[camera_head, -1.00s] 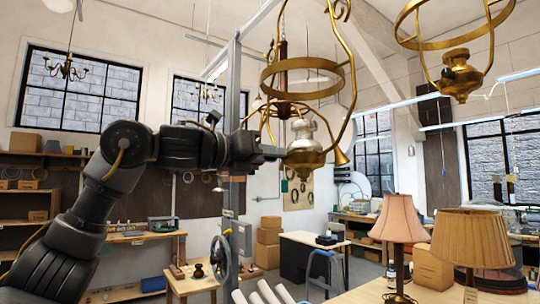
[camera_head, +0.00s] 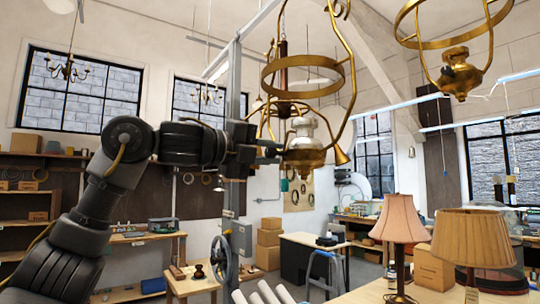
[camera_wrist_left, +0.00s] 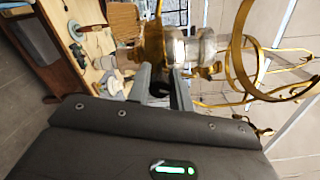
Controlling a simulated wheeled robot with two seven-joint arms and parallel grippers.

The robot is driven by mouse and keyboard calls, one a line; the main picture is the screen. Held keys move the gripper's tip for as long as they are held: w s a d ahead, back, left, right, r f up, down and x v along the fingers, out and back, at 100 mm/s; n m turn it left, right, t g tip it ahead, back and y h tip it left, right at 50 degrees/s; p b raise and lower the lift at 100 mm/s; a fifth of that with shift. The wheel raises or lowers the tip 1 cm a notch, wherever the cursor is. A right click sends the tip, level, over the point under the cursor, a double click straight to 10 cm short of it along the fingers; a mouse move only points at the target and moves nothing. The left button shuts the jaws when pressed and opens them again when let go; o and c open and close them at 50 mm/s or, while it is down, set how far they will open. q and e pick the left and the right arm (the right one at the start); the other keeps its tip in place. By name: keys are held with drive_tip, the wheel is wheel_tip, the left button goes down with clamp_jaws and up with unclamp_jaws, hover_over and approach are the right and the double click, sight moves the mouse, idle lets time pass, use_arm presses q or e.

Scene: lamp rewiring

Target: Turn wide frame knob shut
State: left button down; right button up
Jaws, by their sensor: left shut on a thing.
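The wide-framed hanging lamp (camera_head: 307,160) has a brass ring, curved brass arms and a silver-topped brass burner body. My left gripper (camera_head: 272,150) is at the left side of that body, level with it. In the left wrist view, the fingers of my left gripper (camera_wrist_left: 168,85) are closed around a small dark part at the lamp body (camera_wrist_left: 197,48). This looks like the knob, but the fingers hide most of it and its angle cannot be read. My right gripper is not in view.
A second brass hanging lamp (camera_head: 458,72) is at the upper right. A grey metal post (camera_head: 233,120) stands behind my left wrist. Two shaded table lamps, one pleated (camera_head: 472,238) and one pinkish (camera_head: 399,219), stand on the table at the lower right.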

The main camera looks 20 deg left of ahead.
use_arm(q)
drive_tip(key=shift+n+b, duration=0.35)
drive_tip(key=shift+n, duration=1.65)
drive_tip(key=c, duration=1.3)
unclamp_jaws()
drive_tip(key=shift+o, duration=0.2)
drive_tip(key=shift+a, duration=0.1)
drive_tip(key=shift+s+a+f+b, duration=0.15)
drive_tip(key=shift+s+a+b, duration=0.05)
drive_tip(key=shift+s+b, duration=0.2)
drive_tip(key=b+v, duration=0.4)
drive_tip(key=v, duration=0.5)
drive_tip(key=shift+s+a, duration=0.25)
drive_tip(key=shift+s, duration=0.05)
